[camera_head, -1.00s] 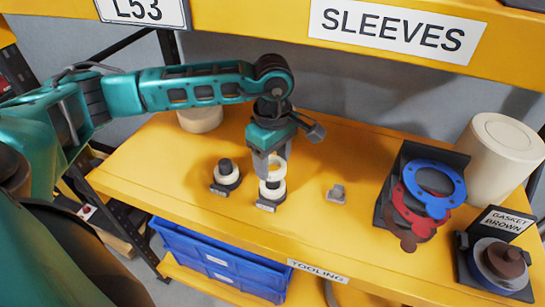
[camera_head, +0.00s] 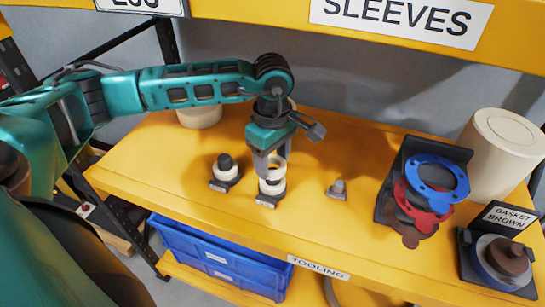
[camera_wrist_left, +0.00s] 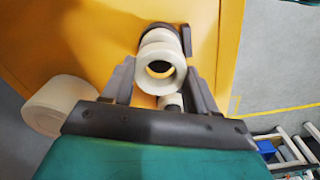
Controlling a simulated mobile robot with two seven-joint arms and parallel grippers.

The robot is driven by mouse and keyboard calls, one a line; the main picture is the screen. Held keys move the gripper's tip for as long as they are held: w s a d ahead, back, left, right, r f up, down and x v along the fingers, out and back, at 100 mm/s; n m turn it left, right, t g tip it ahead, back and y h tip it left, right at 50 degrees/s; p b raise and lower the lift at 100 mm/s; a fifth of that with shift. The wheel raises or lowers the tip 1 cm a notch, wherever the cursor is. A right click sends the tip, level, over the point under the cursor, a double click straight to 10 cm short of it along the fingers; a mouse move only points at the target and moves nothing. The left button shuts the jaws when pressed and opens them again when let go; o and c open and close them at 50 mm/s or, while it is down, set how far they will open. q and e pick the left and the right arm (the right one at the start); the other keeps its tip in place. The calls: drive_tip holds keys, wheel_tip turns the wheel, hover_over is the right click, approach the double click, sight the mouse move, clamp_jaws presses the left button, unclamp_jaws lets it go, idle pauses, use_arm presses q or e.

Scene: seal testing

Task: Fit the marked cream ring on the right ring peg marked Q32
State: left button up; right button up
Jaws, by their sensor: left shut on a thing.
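My left gripper (camera_head: 269,163) is shut on a cream ring (camera_head: 278,168), just above the right of two small pegs. In the left wrist view the held ring (camera_wrist_left: 161,70) sits between the fingers, with something dark showing through its hole. The right ring peg (camera_head: 270,188) has a dark base with a small label and cream material around it. The label is too small to read. I cannot tell whether the held ring touches the peg. The left peg (camera_head: 225,169) has a dark top and a cream ring around it. My right gripper is not in view.
A grey fitting (camera_head: 338,190) stands to the right on the yellow bench (camera_head: 300,229). Further right are a rack with blue (camera_head: 438,178) and red gaskets, a cream canister (camera_head: 505,150) and a brown gasket stand (camera_head: 505,259). Another cream cylinder (camera_head: 200,118) stands behind my left arm.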

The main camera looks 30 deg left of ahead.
use_arm(q)
drive_tip(key=shift+f+b, duration=1.25)
drive_tip(key=shift+f, duration=0.2)
drive_tip(key=o, duration=1.1)
wheel_tip(320, 180, up, 7)
drive_tip(key=p, duration=0.4)
drive_tip(key=shift+r, duration=0.1)
